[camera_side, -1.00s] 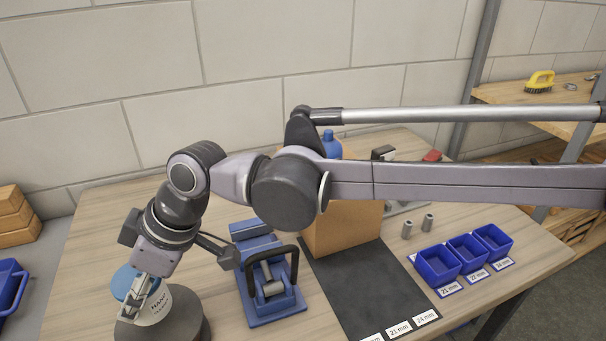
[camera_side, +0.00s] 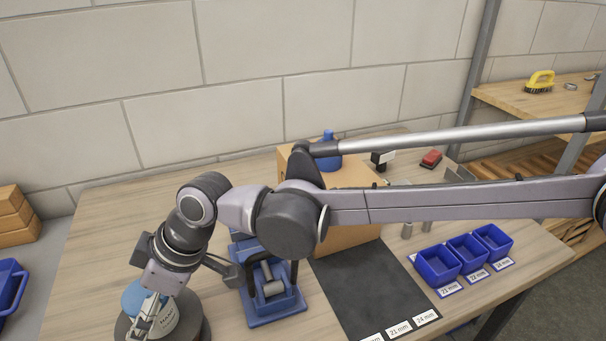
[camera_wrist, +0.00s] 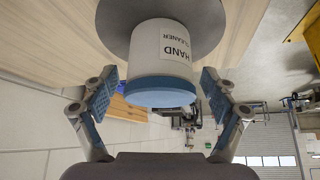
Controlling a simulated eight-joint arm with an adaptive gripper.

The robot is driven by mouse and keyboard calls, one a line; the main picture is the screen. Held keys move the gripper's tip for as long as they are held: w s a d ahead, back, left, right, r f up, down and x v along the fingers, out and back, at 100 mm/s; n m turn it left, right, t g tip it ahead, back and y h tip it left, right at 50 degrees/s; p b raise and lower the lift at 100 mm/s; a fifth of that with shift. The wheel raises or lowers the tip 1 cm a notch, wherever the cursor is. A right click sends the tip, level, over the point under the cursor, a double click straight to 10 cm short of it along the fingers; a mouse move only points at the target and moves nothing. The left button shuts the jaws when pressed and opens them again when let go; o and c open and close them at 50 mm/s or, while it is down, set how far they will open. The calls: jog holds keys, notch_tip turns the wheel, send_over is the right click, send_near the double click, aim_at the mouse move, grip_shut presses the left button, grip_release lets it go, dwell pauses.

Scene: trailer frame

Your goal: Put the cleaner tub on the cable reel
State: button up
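The cleaner tub (camera_side: 167,318), white with a blue lid and "HAND CLEANER" lettering, stands upright on the dark round cable reel (camera_side: 194,329) at the front left of the bench. The tub (camera_wrist: 163,50) is also between my fingers in the wrist view, its base against the reel's disc (camera_wrist: 208,22). My gripper (camera_side: 147,322) is around the tub from above. In the wrist view my gripper (camera_wrist: 160,96) is open, with a narrow gap between each finger pad and the tub. In the side view my fingers hide part of the tub, and the reel's lower part is cut off.
A blue vise-like fixture (camera_side: 270,308) stands right of the reel. Behind my arm is a cardboard box (camera_side: 345,238), with a dark mat (camera_side: 365,290) in front. Blue bins (camera_side: 438,264) stand at the right. A blue crate (camera_side: 8,290) lies off the bench at left.

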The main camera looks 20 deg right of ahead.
jog(key=shift+r, duration=0.1)
jog(key=v, duration=1.2)
jog(key=w+d+m+t+h, duration=0.1)
jog(key=w+d+m+t, duration=0.15)
jog(key=d, duration=1.05)
jog(key=w+d+m+t+h, duration=0.1)
jog(key=d+m, duration=0.3)
jog(key=d, duration=0.9)
jog(key=s+d+f+m+h, duration=0.1)
jog(key=s+d+f+m, duration=0.1)
jog(key=d, duration=0.6)
jog(key=s+d+f+m+t+h, duration=0.1)
jog(key=s+d+f+m+h, duration=0.1)
jog(key=d, duration=0.6)
jog(key=s+d+f+m+h, duration=0.1)
jog(key=s+d+f+m, duration=0.3)
jog(key=s+d, duration=0.3)
jog(key=shift+d+f+t, duration=0.35)
jog(key=shift+d+f, duration=0.4)
jog(key=shift+d, duration=0.1)
